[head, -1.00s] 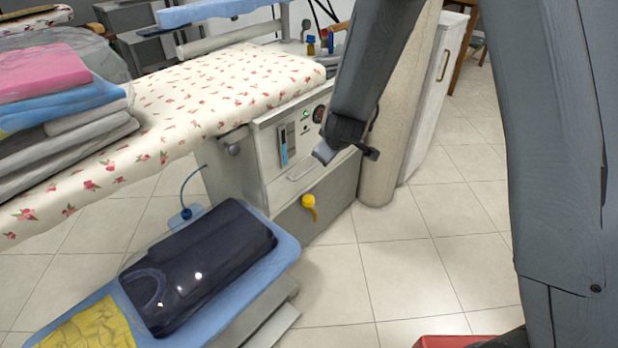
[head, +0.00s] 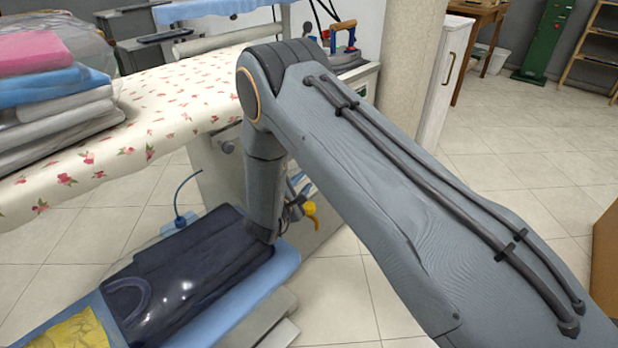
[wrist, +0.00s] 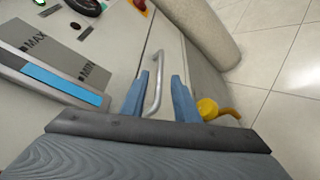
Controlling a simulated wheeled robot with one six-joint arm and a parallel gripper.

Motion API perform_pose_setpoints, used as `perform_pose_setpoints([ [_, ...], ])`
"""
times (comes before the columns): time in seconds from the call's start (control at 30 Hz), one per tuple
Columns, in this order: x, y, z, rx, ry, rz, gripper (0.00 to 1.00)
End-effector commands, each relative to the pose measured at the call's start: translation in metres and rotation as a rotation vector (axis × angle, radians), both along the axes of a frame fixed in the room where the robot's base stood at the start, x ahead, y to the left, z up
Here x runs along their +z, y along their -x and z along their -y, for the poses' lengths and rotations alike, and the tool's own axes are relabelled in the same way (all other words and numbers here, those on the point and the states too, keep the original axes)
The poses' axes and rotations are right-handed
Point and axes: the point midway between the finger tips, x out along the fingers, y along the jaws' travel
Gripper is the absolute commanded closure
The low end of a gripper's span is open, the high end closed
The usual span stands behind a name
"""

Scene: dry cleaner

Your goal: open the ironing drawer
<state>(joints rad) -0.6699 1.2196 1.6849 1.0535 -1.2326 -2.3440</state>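In the wrist view the ironing drawer (wrist: 171,40) is a pale panel in the ironing unit's front, and it looks flush with it. Its handle (wrist: 158,72) is a slim silver bar. My gripper (wrist: 160,78) is open, with one blue finger on each side of the handle in the picture. The handle shows between the fingers, with a gap to each. I cannot tell how far the fingertips are from the panel. In the head view my arm hides the drawer, the handle and most of the gripper.
A yellow valve (wrist: 208,108) sticks out close to the right finger; it also shows in the head view (head: 310,209). A blue-striped gauge (wrist: 60,85) is at left. A round column (wrist: 205,30) stands beside the unit. A dark folded garment (head: 190,270) lies below on a blue pad.

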Motion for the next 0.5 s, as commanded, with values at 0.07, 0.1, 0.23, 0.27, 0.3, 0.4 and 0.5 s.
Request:
perform_pose_setpoints([
  [0.07,-0.004,-0.013,0.005,-0.002,-0.002,-0.001,0.72],
  [0.1,-0.005,-0.019,0.007,-0.001,-0.001,-0.001,0.72],
  [0.23,-0.009,-0.034,0.012,-0.001,-0.002,-0.001,0.72],
  [0.27,-0.009,-0.037,0.013,-0.001,-0.002,0.000,0.72],
  [0.3,-0.010,-0.040,0.014,0.000,-0.002,-0.001,0.72],
  [0.4,-0.011,-0.045,0.015,0.000,-0.002,-0.002,0.72],
  [0.5,-0.012,-0.047,0.016,0.000,-0.002,-0.002,0.72],
])
